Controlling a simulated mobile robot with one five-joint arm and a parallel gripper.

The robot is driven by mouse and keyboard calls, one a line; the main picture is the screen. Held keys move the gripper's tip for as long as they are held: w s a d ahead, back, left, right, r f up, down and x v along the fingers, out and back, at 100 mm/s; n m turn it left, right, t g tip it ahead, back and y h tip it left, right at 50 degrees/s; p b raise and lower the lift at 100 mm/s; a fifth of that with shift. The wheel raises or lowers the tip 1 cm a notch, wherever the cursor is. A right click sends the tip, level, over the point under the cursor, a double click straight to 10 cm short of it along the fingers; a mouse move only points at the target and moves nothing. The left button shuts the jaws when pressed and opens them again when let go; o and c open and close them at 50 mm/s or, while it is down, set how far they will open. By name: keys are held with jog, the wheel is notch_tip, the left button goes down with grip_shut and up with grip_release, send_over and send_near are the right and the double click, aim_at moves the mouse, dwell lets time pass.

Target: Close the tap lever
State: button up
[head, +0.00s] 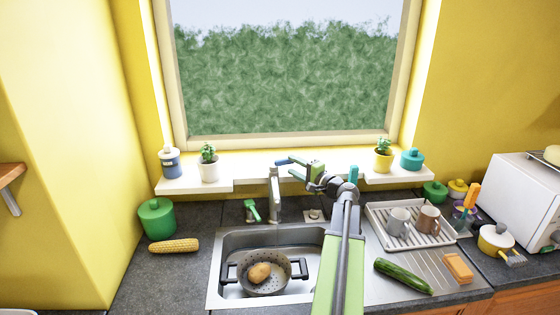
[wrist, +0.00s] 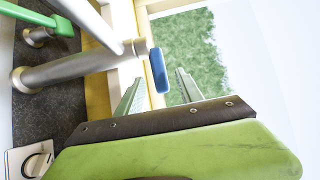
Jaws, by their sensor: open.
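The grey metal tap (head: 274,196) stands behind the sink. Its lever (head: 284,161) with a blue end is at the top of the tap. In the wrist view the tap's body (wrist: 75,66) runs in from the left, and the blue lever end (wrist: 158,70) shows between my two fingertips. My gripper (head: 296,168) is open and empty, just right of the lever. In the wrist view my gripper (wrist: 160,77) has its fingers apart on either side of the blue end. I cannot tell whether either finger touches it.
A green-handled fixture (head: 252,211) stands left of the tap, and a small plate with a knob (head: 313,215) right of it. A colander (head: 243,280) with a potato is in the sink. The white sill (head: 240,180) with potted plants lies behind.

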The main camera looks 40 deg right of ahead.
jog(key=w, duration=0.7)
jog(key=shift+w+d, duration=0.3)
jog(key=shift+w, duration=0.05)
jog(key=shift+c, duration=0.4)
grip_shut()
jog(key=shift+f, duration=0.1)
dwell(0.4)
